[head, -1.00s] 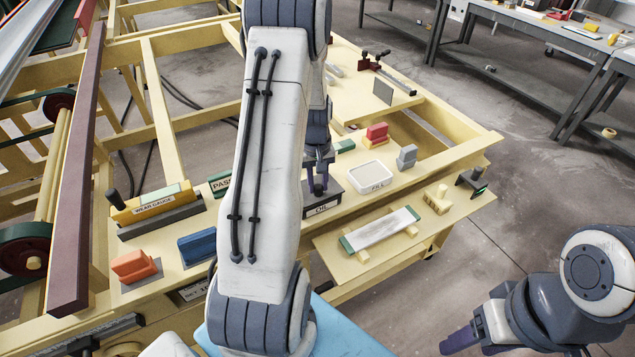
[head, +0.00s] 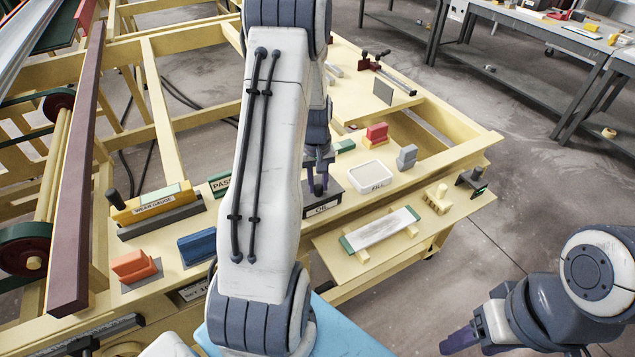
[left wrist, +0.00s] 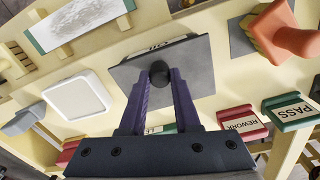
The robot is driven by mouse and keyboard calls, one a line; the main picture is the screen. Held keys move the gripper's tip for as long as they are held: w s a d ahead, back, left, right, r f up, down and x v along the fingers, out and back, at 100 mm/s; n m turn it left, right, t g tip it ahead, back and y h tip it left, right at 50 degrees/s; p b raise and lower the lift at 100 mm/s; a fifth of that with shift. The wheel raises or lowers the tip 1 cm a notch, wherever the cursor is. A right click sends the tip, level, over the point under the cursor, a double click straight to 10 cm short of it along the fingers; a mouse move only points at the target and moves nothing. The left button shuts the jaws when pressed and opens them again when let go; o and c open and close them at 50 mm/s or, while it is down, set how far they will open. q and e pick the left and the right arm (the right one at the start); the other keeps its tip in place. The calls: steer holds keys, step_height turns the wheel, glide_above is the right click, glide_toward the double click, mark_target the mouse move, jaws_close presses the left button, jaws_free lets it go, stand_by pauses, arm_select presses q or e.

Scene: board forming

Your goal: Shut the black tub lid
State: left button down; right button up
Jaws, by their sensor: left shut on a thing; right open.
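The black tub (head: 322,209) with a white label stands on the bench shelf, partly behind my left arm in the head view. Its dark lid (head: 338,192) lies over the tub; whether it sits fully flush I cannot tell. In the left wrist view the lid (left wrist: 190,62) is a flat dark plate with a round black knob (left wrist: 160,73). My left gripper (head: 318,176) is shut on this knob, and its purple fingers flank it in the left wrist view (left wrist: 160,86). My right gripper (head: 458,342) is open and empty over the floor at lower right.
A white tray marked FILL (head: 370,177) stands right of the tub, with red (head: 376,133) and grey (head: 407,156) blocks behind and beside it. A blue block (head: 203,246) and an orange block (head: 134,264) stand left. A whitish board (head: 380,228) lies in front.

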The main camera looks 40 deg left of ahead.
mark_target(319, 187)
arm_select(q)
steer(key=shift+w, duration=0.1)
steer(key=shift+s+d+f+b, duration=0.2)
steer(key=shift+d+f+b, duration=0.1)
steer(key=shift+f+b, duration=0.2)
steer(key=c, duration=0.8)
jaws_free()
steer(key=shift+o, duration=0.9)
steer(key=shift+d, duration=0.1)
step_height(319, 187, up, 10)
steer(key=b, duration=0.1)
steer(key=shift+a+r, duration=0.2)
steer(key=shift+r, duration=0.05)
